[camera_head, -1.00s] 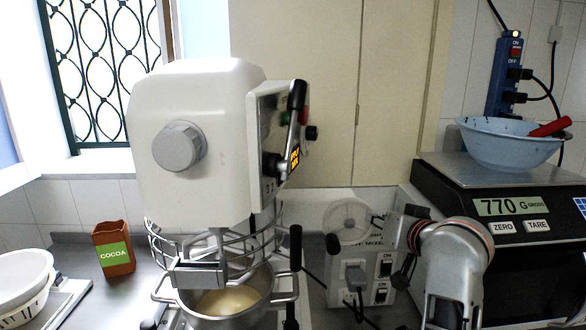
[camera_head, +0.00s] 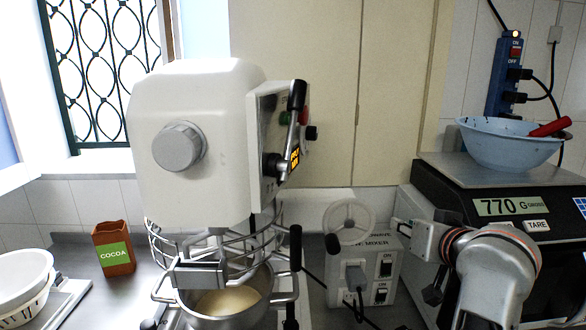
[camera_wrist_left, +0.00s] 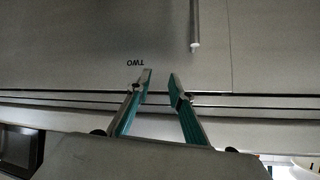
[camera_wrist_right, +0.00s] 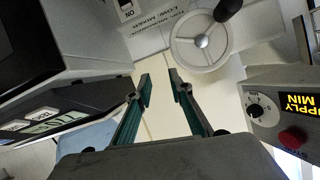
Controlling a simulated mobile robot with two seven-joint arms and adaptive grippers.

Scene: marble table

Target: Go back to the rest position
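My right arm (camera_head: 490,270) shows at the lower right in the head view, in front of the scale. In the right wrist view my right gripper (camera_wrist_right: 159,77) has its teal-lined fingers apart, with nothing between them. It faces the mixer's control area, with the scale on the left. My left gripper is outside the head view. In the left wrist view the left gripper (camera_wrist_left: 160,73) has its fingers apart and empty, in front of a grey panel (camera_wrist_left: 80,45) marked "TWO" with a bar handle (camera_wrist_left: 195,25).
The white stand mixer (camera_head: 195,140) holds a metal bowl (camera_head: 225,318) of pale batter. The handwheel (camera_head: 350,222) is close left of my right arm. The scale (camera_head: 500,180) carries a blue bowl (camera_head: 505,145). A cocoa box (camera_head: 113,250) and a white bowl (camera_head: 22,275) stand left.

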